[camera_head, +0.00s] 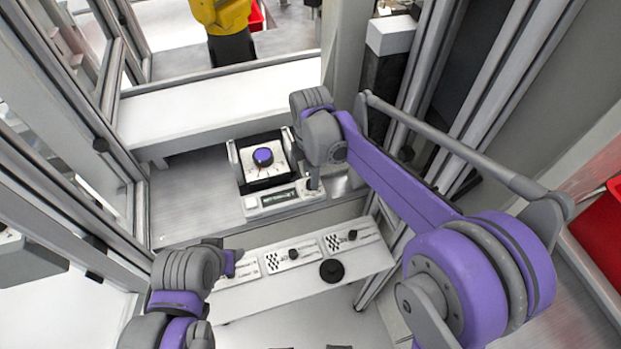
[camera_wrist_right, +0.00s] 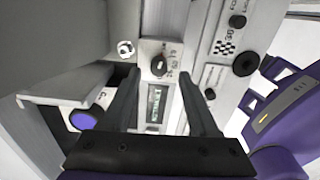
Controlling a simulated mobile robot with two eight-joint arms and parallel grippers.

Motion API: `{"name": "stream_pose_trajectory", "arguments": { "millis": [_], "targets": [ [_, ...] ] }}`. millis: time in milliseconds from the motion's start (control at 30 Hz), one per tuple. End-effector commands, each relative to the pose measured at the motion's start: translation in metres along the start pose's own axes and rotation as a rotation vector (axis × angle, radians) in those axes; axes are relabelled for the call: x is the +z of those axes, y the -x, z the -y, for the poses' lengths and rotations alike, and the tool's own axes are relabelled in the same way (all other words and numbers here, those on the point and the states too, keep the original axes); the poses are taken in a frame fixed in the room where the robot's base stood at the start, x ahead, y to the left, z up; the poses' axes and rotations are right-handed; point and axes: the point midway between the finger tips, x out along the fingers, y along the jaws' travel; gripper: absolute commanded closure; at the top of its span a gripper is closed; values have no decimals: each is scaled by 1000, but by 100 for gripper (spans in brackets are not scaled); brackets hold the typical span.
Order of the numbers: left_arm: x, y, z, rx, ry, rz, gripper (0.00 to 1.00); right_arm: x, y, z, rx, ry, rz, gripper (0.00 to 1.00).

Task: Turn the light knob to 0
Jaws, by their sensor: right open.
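A small dark knob with a red mark (camera_wrist_right: 158,64) sits on a white control box (camera_wrist_right: 148,48) in the right wrist view, between my right fingertips and just beyond them. Its small labels are unreadable, so its setting cannot be told. The box carries a small display (camera_wrist_right: 155,103), which also shows in the head view (camera_head: 279,198). My right gripper (camera_wrist_right: 161,78) is open and empty. In the head view my right gripper (camera_head: 314,187) points down at the box's right end and hides the knob. My left arm is at lower left; its fingers are not clear.
A device with a purple round top (camera_head: 263,157) stands behind the box. A white front panel (camera_head: 310,279) carries several black knobs, including a large one (camera_head: 331,270). Metal frame posts (camera_head: 410,100) stand close on the right; a white ledge (camera_head: 215,107) runs behind.

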Motion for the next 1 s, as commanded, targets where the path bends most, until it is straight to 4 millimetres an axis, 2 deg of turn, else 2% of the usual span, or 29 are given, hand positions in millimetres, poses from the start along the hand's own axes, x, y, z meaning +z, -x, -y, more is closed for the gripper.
{"name": "stream_pose_trajectory", "arguments": {
  "millis": [100, 200, 567, 900, 1000],
  "targets": [
    [0, -1, 0, 0, 0, 1, 50, 0, -17, 0, 0, 0, 0, 39],
    [1, -1, 0, 0, 0, 1, 50, 0, -25, 0, 0, 0, 0, 39],
    [1, -1, 0, 0, 0, 1, 50, 0, -30, 0, 1, 0, 0, 39],
    [1, -1, 0, 0, 0, 1, 50, 0, -30, 0, 1, 0, 0, 100],
    [1, -1, 0, 0, 0, 1, 50, 0, -30, 0, 1, 0, 0, 100]
  ]
}}
